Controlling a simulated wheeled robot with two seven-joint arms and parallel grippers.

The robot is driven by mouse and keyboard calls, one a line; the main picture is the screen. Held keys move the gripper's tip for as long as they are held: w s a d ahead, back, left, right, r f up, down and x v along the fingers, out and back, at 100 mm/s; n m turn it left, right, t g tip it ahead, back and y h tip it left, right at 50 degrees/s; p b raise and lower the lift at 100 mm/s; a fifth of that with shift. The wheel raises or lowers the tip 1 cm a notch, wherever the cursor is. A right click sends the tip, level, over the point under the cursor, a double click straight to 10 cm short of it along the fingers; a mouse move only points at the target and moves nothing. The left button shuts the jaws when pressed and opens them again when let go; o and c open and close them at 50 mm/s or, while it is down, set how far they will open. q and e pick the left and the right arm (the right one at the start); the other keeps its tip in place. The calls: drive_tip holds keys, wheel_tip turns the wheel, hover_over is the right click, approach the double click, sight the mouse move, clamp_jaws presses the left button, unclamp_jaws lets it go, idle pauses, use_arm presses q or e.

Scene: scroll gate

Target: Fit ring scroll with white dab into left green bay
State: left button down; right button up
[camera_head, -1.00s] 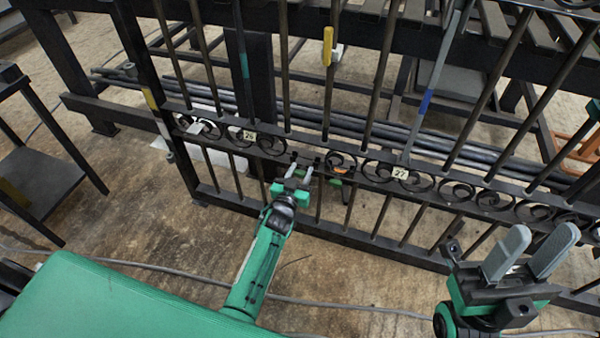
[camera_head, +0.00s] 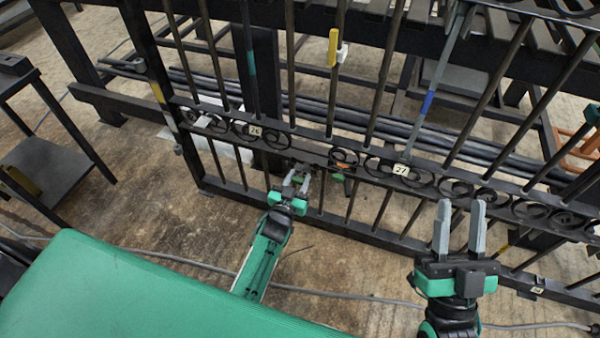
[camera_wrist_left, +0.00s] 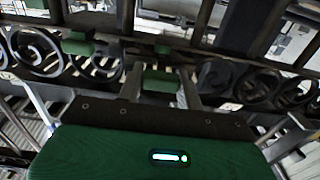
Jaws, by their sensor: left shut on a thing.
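The dark gate (camera_head: 250,150) has a band of scrolls between two rails. My left gripper (camera_head: 298,180) is at the gap in this band, between tag 26 and the scroll left of tag 27. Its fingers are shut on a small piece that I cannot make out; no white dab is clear. In the left wrist view the grey fingers (camera_wrist_left: 160,88) reach toward the rail, with a green patch (camera_wrist_left: 160,82) between them. Another green patch (camera_wrist_left: 78,47) is on the rail to the left. My right gripper (camera_head: 459,225) is open and empty, fingers upward, in front of the gate.
Fitted scrolls (camera_head: 343,158) stand on both sides of the gap. Tag 26 (camera_head: 256,130) and tag 27 (camera_head: 402,169) mark the band. A dark stand (camera_head: 45,165) is at the left. A grey cable (camera_head: 350,297) crosses the floor.

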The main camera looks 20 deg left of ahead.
drive_tip(key=shift+f, duration=0.2)
use_arm(q)
drive_tip(key=c, duration=0.9)
unclamp_jaws()
drive_tip(key=shift+s, duration=0.5)
drive_tip(key=shift+s+a+p, duration=0.15)
drive_tip(key=shift+s+p, duration=0.6)
drive_tip(key=shift+s, duration=2.5)
drive_tip(key=shift+s+a+p, duration=0.1)
drive_tip(key=shift+s+p, duration=0.65)
drive_tip(key=shift+s, duration=2.45)
use_arm(e)
drive_tip(key=a+f+g, duration=0.4)
drive_tip(key=f+g, duration=0.4)
drive_tip(key=f, duration=0.4)
drive_tip(key=shift+s+f+g, duration=0.15)
drive_tip(key=shift+f+g, duration=0.1)
drive_tip(key=shift+g, duration=0.05)
